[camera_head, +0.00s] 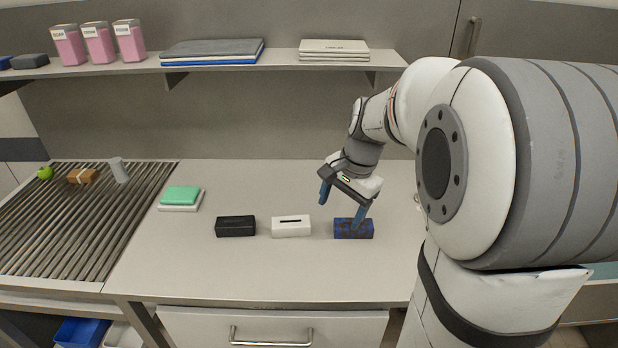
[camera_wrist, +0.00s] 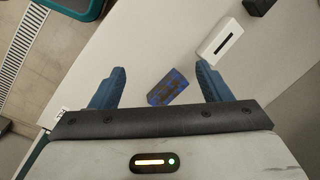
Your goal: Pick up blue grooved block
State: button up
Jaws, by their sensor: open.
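The blue grooved block (camera_head: 341,229) lies on the grey table, the rightmost of three small blocks in a row. It is blue with dark markings. My gripper (camera_head: 341,208) is open and empty above the block, and one blue finger hides part of it in the head view.
A white slotted block (camera_head: 291,227) and a black block (camera_head: 236,226) stand left of the blue one. A green block on a white one (camera_head: 180,198) sits farther left, beside the roller conveyor (camera_head: 75,225). A shelf (camera_head: 280,58) runs above. The front tabletop is clear.

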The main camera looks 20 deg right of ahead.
aim_at(363, 222)
jog(key=w+d+f+m, duration=0.3)
jog(key=d, duration=0.1)
jog(key=w+d+f+m+y+b, duration=0.1)
jog(key=w+d+f+m, duration=0.2)
jog(key=w+f, duration=0.1)
jog(key=w+d+f+m+y+b, duration=0.1)
jog(key=w+d+f+m, duration=0.2)
jog(key=d, duration=0.1)
jog(key=shift+w+d+f+m, duration=0.2)
jog(key=shift+d+f+m, duration=0.1)
jog(key=shift+d+f, duration=0.05)
jog(key=shift+w+d+f, duration=0.1)
jog(key=shift+f, duration=0.6)
jog(key=x, duration=0.5)
jog(key=shift+a+f, duration=0.15)
jog(key=shift+a, duration=0.25)
jog(key=shift+a+f, duration=0.15)
jog(key=shift+f, duration=0.4)
jog(key=shift+f, duration=0.2)
jog(key=shift+c, duration=0.3)
jog(key=c, duration=1.2)
